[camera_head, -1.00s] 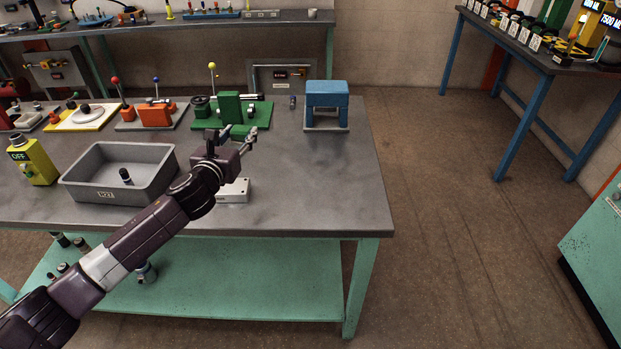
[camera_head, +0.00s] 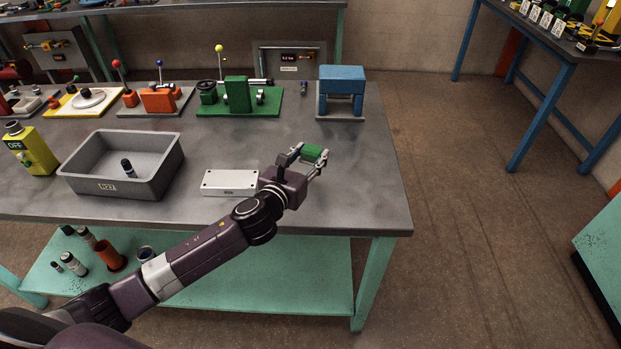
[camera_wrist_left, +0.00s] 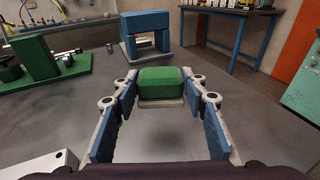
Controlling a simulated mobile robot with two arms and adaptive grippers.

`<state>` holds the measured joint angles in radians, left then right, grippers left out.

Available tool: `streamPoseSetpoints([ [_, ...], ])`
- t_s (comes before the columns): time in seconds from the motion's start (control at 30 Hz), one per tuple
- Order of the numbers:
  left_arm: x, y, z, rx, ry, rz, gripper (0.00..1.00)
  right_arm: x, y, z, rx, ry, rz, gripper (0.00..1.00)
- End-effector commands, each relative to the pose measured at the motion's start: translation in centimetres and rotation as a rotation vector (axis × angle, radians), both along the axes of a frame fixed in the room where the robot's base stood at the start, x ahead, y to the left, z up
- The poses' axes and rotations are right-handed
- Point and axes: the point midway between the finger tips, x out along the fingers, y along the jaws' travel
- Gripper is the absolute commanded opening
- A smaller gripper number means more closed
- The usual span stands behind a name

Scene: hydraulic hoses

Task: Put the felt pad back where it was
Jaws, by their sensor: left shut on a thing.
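A small green block with rounded edges, which looks like the felt pad (camera_head: 313,153), sits between the fingertips of my left gripper (camera_head: 308,160). In the left wrist view the green pad (camera_wrist_left: 165,83) spans the gap between the fingers, with a grey strip under its near edge. My left gripper is shut on it, above the right part of the grey bench. The green fixture (camera_head: 237,95) stands behind and to the left, and the blue arch-shaped stand (camera_head: 341,79) behind and slightly right. My right gripper is not in view.
A white box (camera_head: 229,182) lies just left of my gripper. A grey bin (camera_head: 148,187) with a dark cylinder in it stands further left, beside a yellow OFF box (camera_head: 33,150). The bench top (camera_head: 365,180) is clear to the right and front.

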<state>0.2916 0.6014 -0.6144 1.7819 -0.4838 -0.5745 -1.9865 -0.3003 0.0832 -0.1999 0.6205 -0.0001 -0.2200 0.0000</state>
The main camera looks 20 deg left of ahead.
Motion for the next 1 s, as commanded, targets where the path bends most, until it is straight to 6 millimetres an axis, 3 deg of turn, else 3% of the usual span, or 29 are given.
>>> streamPoseSetpoints([
  [0.03, 0.0, 0.0, -1.4, -0.003, 0.002, 0.003, 0.16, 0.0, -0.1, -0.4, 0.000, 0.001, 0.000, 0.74],
  [0.1, 0.0, 0.0, -2.4, -0.002, 0.002, 0.001, 0.16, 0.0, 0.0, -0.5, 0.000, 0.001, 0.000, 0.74],
  [0.27, 0.1, 0.0, -3.5, -0.002, -0.001, 0.001, 0.16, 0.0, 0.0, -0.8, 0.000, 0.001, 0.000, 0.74],
  [0.5, 0.0, 0.0, -7.1, -0.003, 0.000, 0.001, 0.16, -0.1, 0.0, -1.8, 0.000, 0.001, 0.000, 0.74],
  [0.97, 0.0, 0.0, -8.0, 0.000, -0.001, 0.000, 0.16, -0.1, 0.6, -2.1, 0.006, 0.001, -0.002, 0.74],
  [1.0, 0.0, 0.0, -8.0, 0.000, -0.001, 0.000, 0.41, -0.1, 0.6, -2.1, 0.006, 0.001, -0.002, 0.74],
])
